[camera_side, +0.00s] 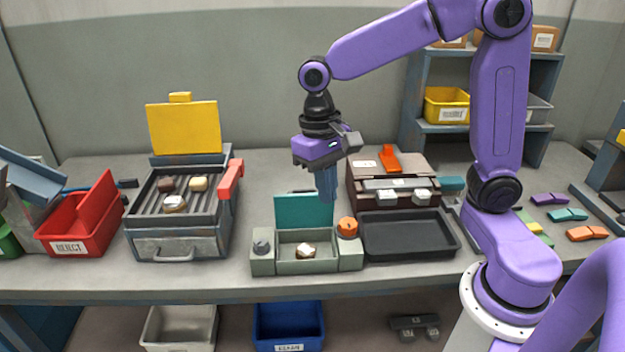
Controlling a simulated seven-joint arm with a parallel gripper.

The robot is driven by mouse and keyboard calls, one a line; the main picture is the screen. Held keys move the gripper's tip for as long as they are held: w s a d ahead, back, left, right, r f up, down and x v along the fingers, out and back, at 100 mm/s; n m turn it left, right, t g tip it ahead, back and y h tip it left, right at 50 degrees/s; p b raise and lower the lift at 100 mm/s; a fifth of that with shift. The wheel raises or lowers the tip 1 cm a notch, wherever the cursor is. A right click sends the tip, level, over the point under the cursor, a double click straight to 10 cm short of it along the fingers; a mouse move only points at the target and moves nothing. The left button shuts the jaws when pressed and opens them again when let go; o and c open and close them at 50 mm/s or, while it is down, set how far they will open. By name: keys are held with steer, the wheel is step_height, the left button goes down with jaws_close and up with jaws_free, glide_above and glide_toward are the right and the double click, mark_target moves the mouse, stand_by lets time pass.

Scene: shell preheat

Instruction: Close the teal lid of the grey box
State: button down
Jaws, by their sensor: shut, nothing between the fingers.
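The grey box (273,266) stands near the front edge of the table, left of the middle black tray. Its teal lid (303,212) stands upright at the back of the box, open. A small pale piece with brown on it (305,250) lies inside the box. A dark grey knob (262,245) is on the left block of the box and an orange knob (347,226) on the right block. My gripper (327,198) points down, shut and empty, at the lid's right end. It overlaps the lid's edge in the picture; I cannot tell whether they touch.
A grill with a raised yellow lid (185,128) and red handle (231,178) stands to the left. A red reject bin (80,222) is farther left. A black tray (447,238) and a brown machine (358,194) stand to the right.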

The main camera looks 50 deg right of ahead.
steer(key=w+d+f+m+g+y, duration=0.1)
steer(key=w+d+m, duration=0.4)
steer(key=w+m, duration=0.35)
steer(key=w+d+f+m+g+y, duration=0.1)
steer(key=w+d+m, duration=0.3)
steer(key=w+m, duration=0.45)
steer(key=w+d+f+m+y, duration=0.1)
steer(key=w+d+f+m, duration=0.2)
steer(key=d, duration=0.4)
steer(key=w+d+f+m+y, duration=0.1)
steer(key=w+d+m, duration=0.3)
steer(key=d+m, duration=0.25)
steer(key=s+a+f, duration=0.5)
steer(key=f, duration=0.3)
steer(key=shift+s+f, duration=0.35)
steer(key=shift+s, duration=0.05)
steer(key=shift+s+a+r, duration=0.1)
steer(key=shift+a+r, duration=0.05)
